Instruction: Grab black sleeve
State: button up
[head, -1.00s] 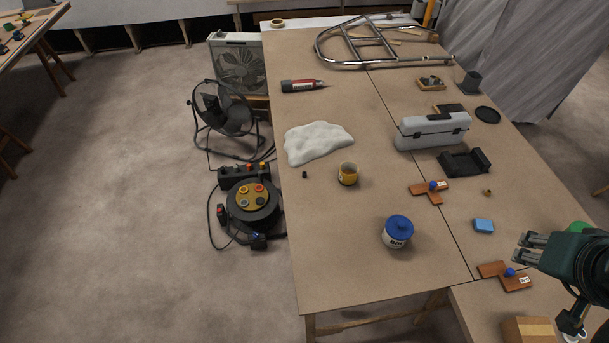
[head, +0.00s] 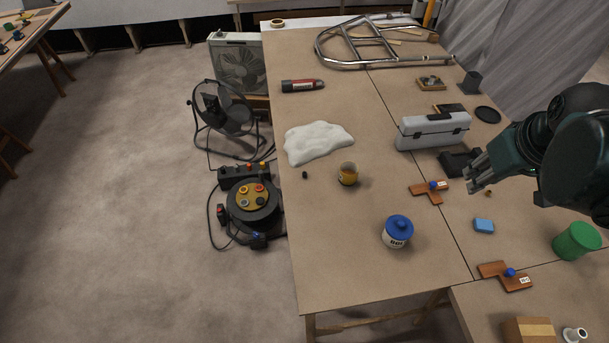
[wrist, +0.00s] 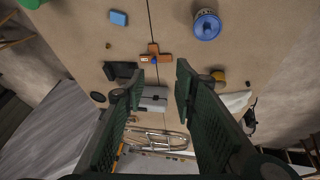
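The black sleeve (head: 305,174) looks like a small dark cylinder on the left side of the brown table, just below a white cloth-like lump (head: 318,142) and left of a yellow cup (head: 348,174). In the wrist view it appears as a tiny dark spot (wrist: 248,83) at the right. My gripper (head: 478,179) is over the right side of the table, well apart from the sleeve. In the wrist view its two fingers (wrist: 157,88) are spread with nothing held between them. My arm hides part of a black cradle.
A blue-lidded jar (head: 397,236) stands at the front middle. A grey toolbox (head: 433,132), wooden pieces (head: 428,191), a blue block (head: 484,225) and a green can (head: 576,241) are on the right. A cartridge (head: 301,86) lies farther back. The table between jar and cup is clear.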

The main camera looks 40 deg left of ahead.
jog(key=w+a+f+n+g, duration=0.1)
jog(key=w+a+f+n, duration=0.15)
jog(key=a, duration=0.35)
jog(key=w+a+f+n+g, duration=0.1)
jog(key=w+a+n, duration=0.15)
jog(key=a, duration=0.35)
jog(key=n+g+h, duration=0.1)
jog(key=n+g, duration=0.2)
jog(key=n, duration=0.8)
send_near(305, 174)
jog(key=shift+w+a+f, duration=0.25)
jog(key=shift+f, duration=0.15)
jog(key=shift+f, duration=1.25)
